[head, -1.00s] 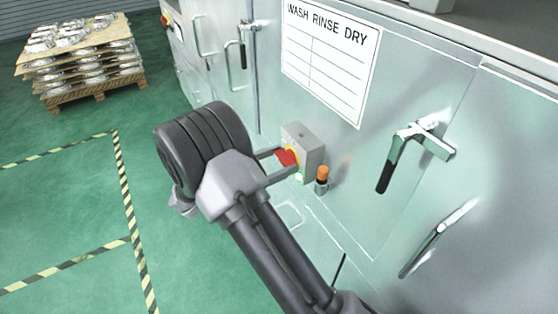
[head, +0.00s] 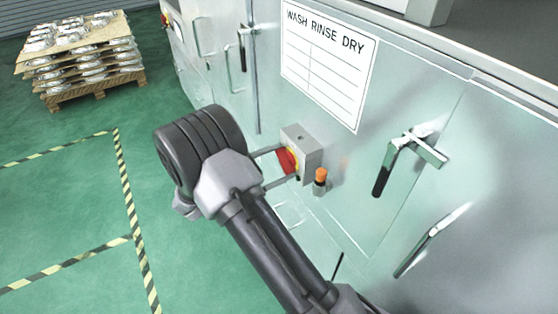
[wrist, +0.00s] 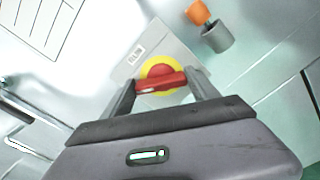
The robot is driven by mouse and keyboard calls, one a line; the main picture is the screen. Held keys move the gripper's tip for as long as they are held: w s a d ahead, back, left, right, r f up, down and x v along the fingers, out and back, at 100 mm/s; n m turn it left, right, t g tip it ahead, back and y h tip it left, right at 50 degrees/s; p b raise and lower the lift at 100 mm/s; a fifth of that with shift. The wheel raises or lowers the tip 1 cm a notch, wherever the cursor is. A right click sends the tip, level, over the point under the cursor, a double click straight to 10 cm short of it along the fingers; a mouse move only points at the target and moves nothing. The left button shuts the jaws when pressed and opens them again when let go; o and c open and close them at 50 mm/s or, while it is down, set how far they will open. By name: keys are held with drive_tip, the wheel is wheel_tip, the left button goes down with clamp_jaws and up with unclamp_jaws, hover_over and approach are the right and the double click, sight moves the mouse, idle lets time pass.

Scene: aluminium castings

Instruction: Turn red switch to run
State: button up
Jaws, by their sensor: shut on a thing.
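The red switch (head: 287,161) is a bar-shaped handle on a yellow disc, on the front of a small grey box (head: 310,157) fixed to the machine. In the wrist view the red handle (wrist: 162,83) lies across the yellow disc (wrist: 158,68), nearly level in the picture. My gripper (head: 279,164) reaches it from the left. Its two fingers (wrist: 163,84) stand at the handle's two ends, shut on it. A small label (wrist: 136,55) on the box is too small to read, so the run mark cannot be made out.
An orange-topped cylinder (head: 320,178) sticks out close below the box. Black-gripped door handles (head: 385,170) stand out to the right. A wash-rinse-dry sheet (head: 327,70) is above. A pallet of castings (head: 90,90) is far left, with open green floor between.

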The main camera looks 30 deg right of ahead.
drive_tip(key=m, duration=0.5)
drive_tip(key=shift+s+f+m+b, duration=0.1)
drive_tip(key=shift+s+m+b, duration=0.05)
drive_tip(key=shift+m+b, duration=0.15)
drive_tip(key=m+b, duration=0.1)
drive_tip(key=m, duration=0.4)
drive_tip(key=shift+b, duration=0.35)
drive_tip(key=shift+m, duration=0.3)
drive_tip(key=o, duration=1.4)
drive_tip(key=shift+c, duration=0.2)
drive_tip(key=a+p, duration=0.4)
drive_tip(key=a, duration=1.3)
drive_tip(key=shift+s+a+p, duration=0.25)
drive_tip(key=shift+s+p, duration=0.05)
drive_tip(key=shift+s, duration=0.05)
